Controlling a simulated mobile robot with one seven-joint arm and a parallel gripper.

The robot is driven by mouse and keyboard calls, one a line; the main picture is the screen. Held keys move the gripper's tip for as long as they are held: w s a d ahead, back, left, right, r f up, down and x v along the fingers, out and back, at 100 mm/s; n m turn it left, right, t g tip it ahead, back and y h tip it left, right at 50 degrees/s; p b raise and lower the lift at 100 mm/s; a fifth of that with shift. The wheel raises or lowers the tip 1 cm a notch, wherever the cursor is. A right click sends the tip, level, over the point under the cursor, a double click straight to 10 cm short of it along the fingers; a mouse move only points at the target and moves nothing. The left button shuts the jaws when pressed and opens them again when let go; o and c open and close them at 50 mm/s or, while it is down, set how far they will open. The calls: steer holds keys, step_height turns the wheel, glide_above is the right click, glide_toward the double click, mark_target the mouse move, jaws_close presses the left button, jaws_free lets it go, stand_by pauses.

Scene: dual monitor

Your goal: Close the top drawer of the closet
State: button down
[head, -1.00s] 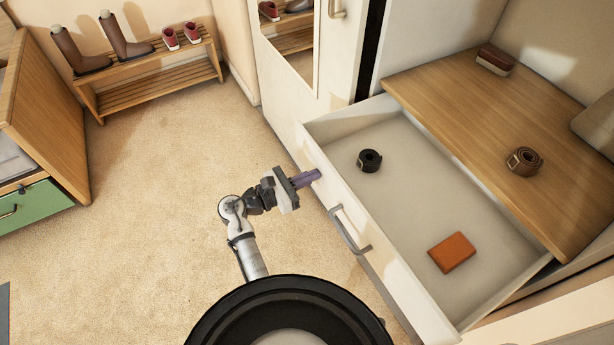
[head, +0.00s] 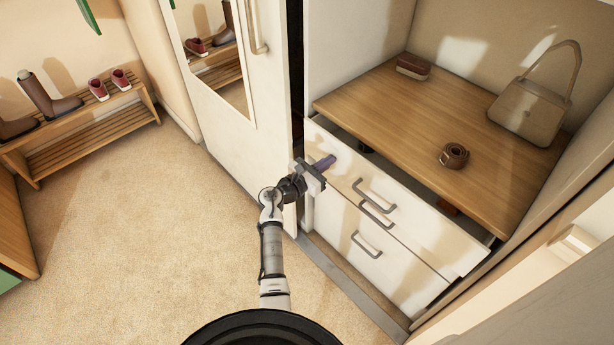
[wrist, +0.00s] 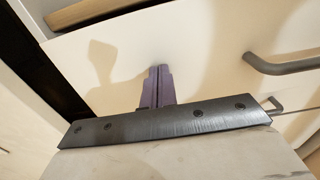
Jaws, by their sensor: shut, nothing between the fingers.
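The white top drawer (head: 400,200) of the closet is mostly pushed in, with a narrow dark gap between its front and the wooden shelf above. Its grey bar handle (head: 374,197) is right of my gripper. In the wrist view the drawer front (wrist: 210,55) fills most of the picture, with the handle (wrist: 285,65) at the right. My gripper (head: 328,161) is shut and empty, its purple fingers together at the left part of the drawer front. The fingers also show in the wrist view (wrist: 158,75); they seem to touch the front.
Lower drawers (head: 366,246) sit below. The wooden shelf (head: 410,120) holds a coiled brown belt (head: 454,155), a brush-like brown item (head: 413,67) and a beige handbag (head: 534,105). A mirrored door (head: 215,75) stands left. The carpet (head: 150,240) is clear.

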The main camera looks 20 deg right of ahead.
steer(key=b+x, duration=0.1)
steer(key=x, duration=0.5)
steer(key=shift+d+r, duration=0.1)
steer(key=shift+r, duration=0.2)
